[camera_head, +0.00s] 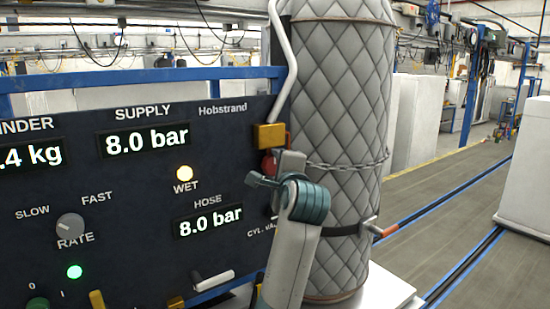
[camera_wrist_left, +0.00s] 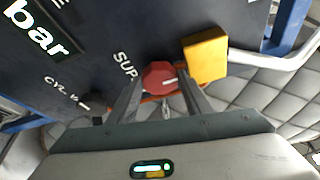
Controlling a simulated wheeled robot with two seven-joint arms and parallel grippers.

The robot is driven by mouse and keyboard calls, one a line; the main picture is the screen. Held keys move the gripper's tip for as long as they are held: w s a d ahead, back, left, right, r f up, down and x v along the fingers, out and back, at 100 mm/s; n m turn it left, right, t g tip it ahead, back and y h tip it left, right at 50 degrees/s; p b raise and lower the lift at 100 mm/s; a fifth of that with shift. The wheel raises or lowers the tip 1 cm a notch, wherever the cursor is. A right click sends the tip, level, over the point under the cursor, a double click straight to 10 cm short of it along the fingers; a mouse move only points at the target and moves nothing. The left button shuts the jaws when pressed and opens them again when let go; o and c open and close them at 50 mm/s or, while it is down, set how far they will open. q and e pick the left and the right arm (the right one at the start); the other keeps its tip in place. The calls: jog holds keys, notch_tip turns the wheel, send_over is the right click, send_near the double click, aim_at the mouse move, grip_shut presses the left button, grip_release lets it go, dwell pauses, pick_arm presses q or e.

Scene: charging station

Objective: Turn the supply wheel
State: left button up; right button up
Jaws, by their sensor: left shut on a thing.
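The red supply wheel (camera_head: 267,164) is on the right edge of the dark panel, below a yellow block, partly hidden by my left gripper (camera_head: 277,170). In the left wrist view the red wheel (camera_wrist_left: 160,75) sits between the two fingers of my left gripper (camera_wrist_left: 163,88), which is shut on it. Part of the label "SUP" shows beside it. The supply display (camera_head: 147,140) reads 8.0 bar. My right gripper is not in view.
The yellow block (camera_head: 269,137) with a pale pipe is just above the wheel. A quilted grey cylinder (camera_head: 338,110) with a chain stands close behind and right of my gripper. The hose display (camera_head: 209,220) reads 8.0 bar. Open floor (camera_head: 430,225) lies to the right.

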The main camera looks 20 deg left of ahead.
pick_arm(q)
jog(key=shift+m, duration=0.3)
jog(key=o, duration=1)
jog(key=shift+c, duration=0.2)
jog(key=shift+o, duration=0.5)
jog(key=shift+r, duration=0.1)
jog(key=shift+r, duration=0.1)
